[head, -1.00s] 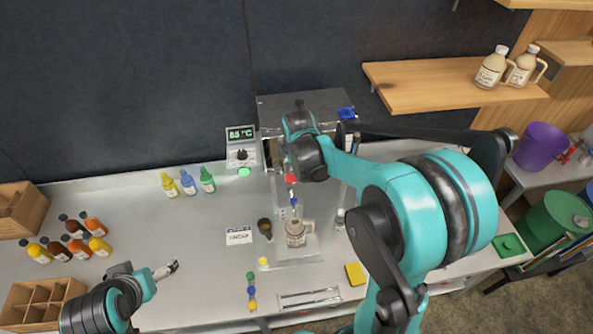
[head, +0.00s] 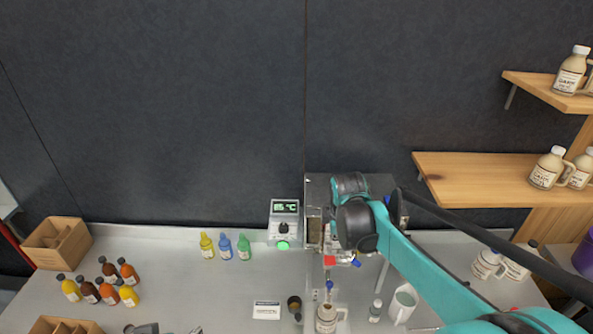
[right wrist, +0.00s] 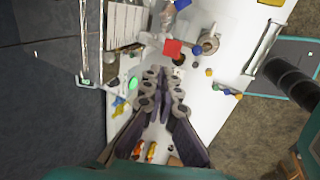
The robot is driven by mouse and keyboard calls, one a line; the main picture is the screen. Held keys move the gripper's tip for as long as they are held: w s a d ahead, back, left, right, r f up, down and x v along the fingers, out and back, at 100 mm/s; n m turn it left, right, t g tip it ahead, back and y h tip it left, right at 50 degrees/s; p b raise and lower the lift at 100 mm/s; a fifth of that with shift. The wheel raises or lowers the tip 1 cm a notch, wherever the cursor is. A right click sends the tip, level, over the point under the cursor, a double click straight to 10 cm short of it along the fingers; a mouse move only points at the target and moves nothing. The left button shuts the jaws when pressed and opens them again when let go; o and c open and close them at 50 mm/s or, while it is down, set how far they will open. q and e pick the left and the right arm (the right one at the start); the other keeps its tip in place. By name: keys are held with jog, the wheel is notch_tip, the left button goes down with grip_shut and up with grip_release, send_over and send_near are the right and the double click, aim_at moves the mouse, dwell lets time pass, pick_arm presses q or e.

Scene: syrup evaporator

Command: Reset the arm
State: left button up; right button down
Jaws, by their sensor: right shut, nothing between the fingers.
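My right arm (head: 400,250) comes in from the lower right in the head view and reaches over the evaporator (head: 318,187). Its wrist is in front of the metal box and hides much of it. In the right wrist view my right gripper (right wrist: 163,76) has its fingers together, with nothing between them, above the bench. A red part (right wrist: 173,47) of the evaporator lies just past the fingertips in that picture. Only a sliver of my left gripper (head: 165,330) shows at the bottom edge of the head view, so its fingers cannot be judged.
A jug (head: 326,319) stands below the evaporator's red part (head: 330,260). The temperature display (head: 285,208) is left of the evaporator. A wooden shelf (head: 470,168) with jugs is right.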

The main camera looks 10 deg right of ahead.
jog(key=s+a+f+m+t+b, duration=0.1)
jog(key=s+a+f+m+b, duration=0.2)
jog(key=s+f+m+b, duration=0.4)
jog(key=s+a+f+m+t+y+b, duration=0.1)
jog(key=s+a+f+m+b, duration=0.3)
jog(key=s+f+m+b, duration=0.4)
jog(key=s+f+t+b, duration=0.1)
jog(key=s+f+b, duration=0.2)
jog(key=s+f, duration=0.1)
dwell(1.3)
